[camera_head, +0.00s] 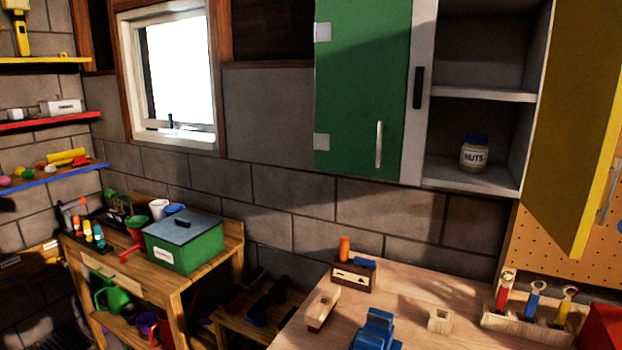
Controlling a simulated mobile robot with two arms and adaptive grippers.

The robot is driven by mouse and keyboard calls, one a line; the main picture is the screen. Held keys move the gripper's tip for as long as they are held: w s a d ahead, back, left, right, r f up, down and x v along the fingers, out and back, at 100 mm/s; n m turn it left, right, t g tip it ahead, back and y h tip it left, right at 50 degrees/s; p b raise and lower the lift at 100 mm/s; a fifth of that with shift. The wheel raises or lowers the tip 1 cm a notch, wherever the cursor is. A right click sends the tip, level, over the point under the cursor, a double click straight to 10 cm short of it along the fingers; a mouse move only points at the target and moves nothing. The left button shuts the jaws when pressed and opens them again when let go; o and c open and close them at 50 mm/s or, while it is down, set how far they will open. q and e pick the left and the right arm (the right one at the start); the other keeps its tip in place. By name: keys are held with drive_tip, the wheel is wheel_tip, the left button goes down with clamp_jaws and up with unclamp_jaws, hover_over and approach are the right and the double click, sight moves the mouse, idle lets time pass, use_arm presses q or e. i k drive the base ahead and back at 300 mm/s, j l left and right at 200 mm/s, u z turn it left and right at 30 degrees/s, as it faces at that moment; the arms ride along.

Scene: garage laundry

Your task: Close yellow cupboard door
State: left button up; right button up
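The yellow cupboard door (571,130) stands open at the upper right, swung out from the right side of the wall cupboard. Part of it runs past the top and right edges of the view. A metal handle (608,190) shows on it near the right edge. The cupboard's open compartment (478,95) shows grey shelves, with a jar labelled NUTS (474,154) on the lower one. The green door (362,90) to its left is shut. Neither of my grippers is in view.
A wooden workbench (420,285) stands below the cupboard, with a blue toy truck (376,330), wooden blocks and a tool rack (530,318) on it. A red box (603,328) is at the lower right. A side table with a green box (184,245) stands left.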

sight(578, 122)
drive_tip(key=k+l, duration=0.1)
drive_tip(key=l, duration=2.25)
drive_tip(key=k+z, duration=0.05)
drive_tip(key=k, duration=0.05)
